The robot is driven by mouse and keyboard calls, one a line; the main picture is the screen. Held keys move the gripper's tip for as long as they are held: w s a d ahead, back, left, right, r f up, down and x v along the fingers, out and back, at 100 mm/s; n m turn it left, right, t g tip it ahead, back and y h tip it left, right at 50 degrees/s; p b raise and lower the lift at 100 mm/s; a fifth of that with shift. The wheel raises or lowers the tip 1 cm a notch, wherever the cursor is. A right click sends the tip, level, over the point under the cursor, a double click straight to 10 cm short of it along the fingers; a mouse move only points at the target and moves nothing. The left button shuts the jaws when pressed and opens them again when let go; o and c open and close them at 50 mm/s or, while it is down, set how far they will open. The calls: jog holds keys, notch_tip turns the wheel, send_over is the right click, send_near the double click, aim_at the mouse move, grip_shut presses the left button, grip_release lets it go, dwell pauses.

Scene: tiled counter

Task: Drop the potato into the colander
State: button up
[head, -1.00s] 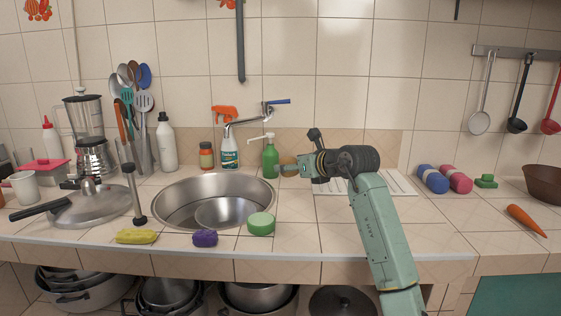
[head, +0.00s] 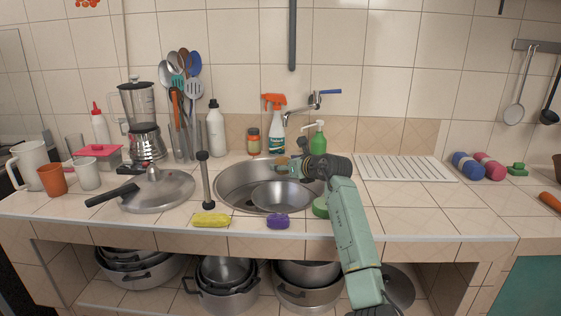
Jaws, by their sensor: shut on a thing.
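My gripper (head: 291,167) is over the back right part of the sink. It is shut on a small brown thing, the potato (head: 281,161), which shows at the fingertips and is partly hidden by the fingers. A round metal bowl, which appears to be the colander (head: 272,196), sits inside the sink basin, below and in front of my gripper. Holes in it are too small to tell. The potato is apart from the bowl.
The steel sink (head: 224,192) is set in the tiled counter. A faucet (head: 315,103), spray bottle (head: 275,122) and green soap bottle (head: 318,139) stand behind. A yellow sponge (head: 210,220), purple sponge (head: 277,221) and green round thing (head: 320,208) lie along the front edge.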

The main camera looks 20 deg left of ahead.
notch_tip(320, 180, down, 6)
jog(key=b, duration=0.4)
jog(key=o, duration=1.4)
jog(key=shift+c, duration=0.2)
notch_tip(320, 180, up, 10)
